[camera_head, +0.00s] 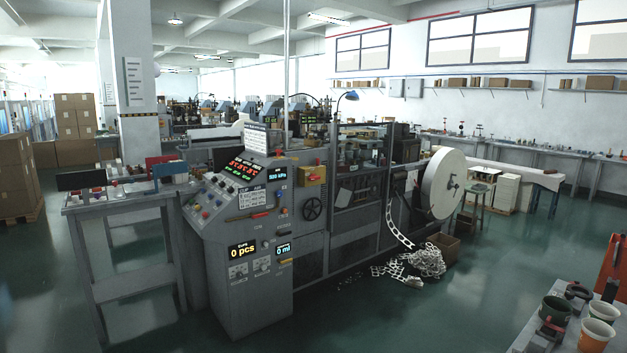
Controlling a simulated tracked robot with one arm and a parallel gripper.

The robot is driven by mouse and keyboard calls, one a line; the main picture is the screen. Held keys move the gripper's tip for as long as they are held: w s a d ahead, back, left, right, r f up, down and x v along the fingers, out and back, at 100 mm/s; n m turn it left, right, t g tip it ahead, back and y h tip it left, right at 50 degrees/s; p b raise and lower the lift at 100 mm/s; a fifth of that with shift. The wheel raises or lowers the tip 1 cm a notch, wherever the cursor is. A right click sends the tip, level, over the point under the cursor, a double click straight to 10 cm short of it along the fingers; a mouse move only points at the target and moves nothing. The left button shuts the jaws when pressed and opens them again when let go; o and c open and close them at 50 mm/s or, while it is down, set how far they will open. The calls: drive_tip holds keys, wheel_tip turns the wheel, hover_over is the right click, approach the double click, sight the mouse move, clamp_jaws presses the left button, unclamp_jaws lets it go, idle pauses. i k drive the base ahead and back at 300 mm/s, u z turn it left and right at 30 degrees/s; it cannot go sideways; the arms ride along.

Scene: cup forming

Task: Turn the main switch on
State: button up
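The grey cup-forming machine (345,220) stands in the middle of the picture, with a sloped control panel (238,200) at its left end. A yellow box (312,183) with a small red part is mounted on its side, right of the panel; it may be the main switch, but I cannot tell, nor read its position. A red-handled lever (262,214) lies across the lower panel. Red and green number displays (247,169) are lit, and a counter (242,250) shows 0 pcs. My gripper is not in view.
A side table (130,195) adjoins the panel on the left. A paper roll (443,184) and a heap of paper scrap (425,262) are at the machine's right. A bench (540,312) with cups fills the lower right corner. Green floor (400,320) in front is clear.

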sight(312, 176)
drive_tip(key=z, duration=0.05)
drive_tip(key=i, duration=4.5)
drive_tip(key=z, duration=2.15)
drive_tip(key=i, duration=1.3)
